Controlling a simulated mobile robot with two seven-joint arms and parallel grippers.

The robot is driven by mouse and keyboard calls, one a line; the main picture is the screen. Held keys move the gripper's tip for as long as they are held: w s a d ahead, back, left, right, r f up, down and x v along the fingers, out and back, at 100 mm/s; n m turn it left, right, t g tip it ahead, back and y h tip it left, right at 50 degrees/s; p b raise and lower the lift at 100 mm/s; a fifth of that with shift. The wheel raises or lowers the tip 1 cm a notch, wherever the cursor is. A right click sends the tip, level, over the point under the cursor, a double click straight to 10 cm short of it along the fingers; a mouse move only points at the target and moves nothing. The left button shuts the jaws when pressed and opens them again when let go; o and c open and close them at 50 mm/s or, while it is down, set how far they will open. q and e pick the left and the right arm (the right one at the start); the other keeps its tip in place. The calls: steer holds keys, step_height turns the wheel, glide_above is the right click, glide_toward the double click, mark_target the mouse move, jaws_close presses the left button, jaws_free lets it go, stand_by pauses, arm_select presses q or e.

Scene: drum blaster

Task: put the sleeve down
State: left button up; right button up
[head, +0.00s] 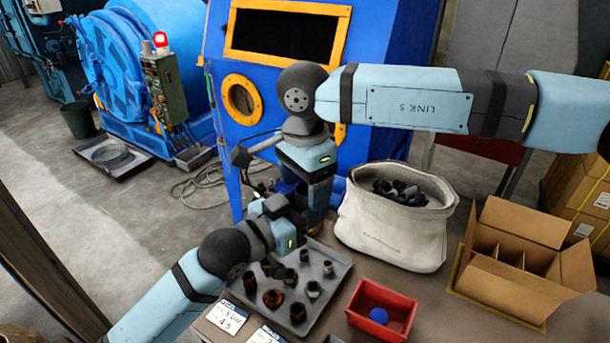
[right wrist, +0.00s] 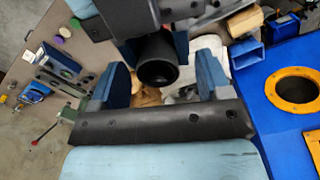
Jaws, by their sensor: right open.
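A dark hollow sleeve (right wrist: 157,70) shows in the right wrist view, open end facing the camera. It sits between the blue fingers of my left gripper (right wrist: 154,48), which appears shut on it. My right gripper (right wrist: 162,85) is open, its two fingers apart on either side of the sleeve's end, and I cannot tell whether they touch it. In the head view my right gripper (head: 312,212) points down beside my left gripper (head: 275,212), above the back of a grey tray (head: 336,284). The held sleeve is hidden there. Several dark and rusty sleeves (head: 273,298) stand on the tray.
A white cloth bag (head: 395,235) of dark parts stands right of the tray. A red bin (head: 383,300) with a blue item and an open divided carton (head: 515,290) are farther right. The blue blasting machine (head: 235,60) rises behind the table.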

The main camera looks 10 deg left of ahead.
steer(key=c, duration=1.2)
arm_select(q)
steer(key=o, duration=1.3)
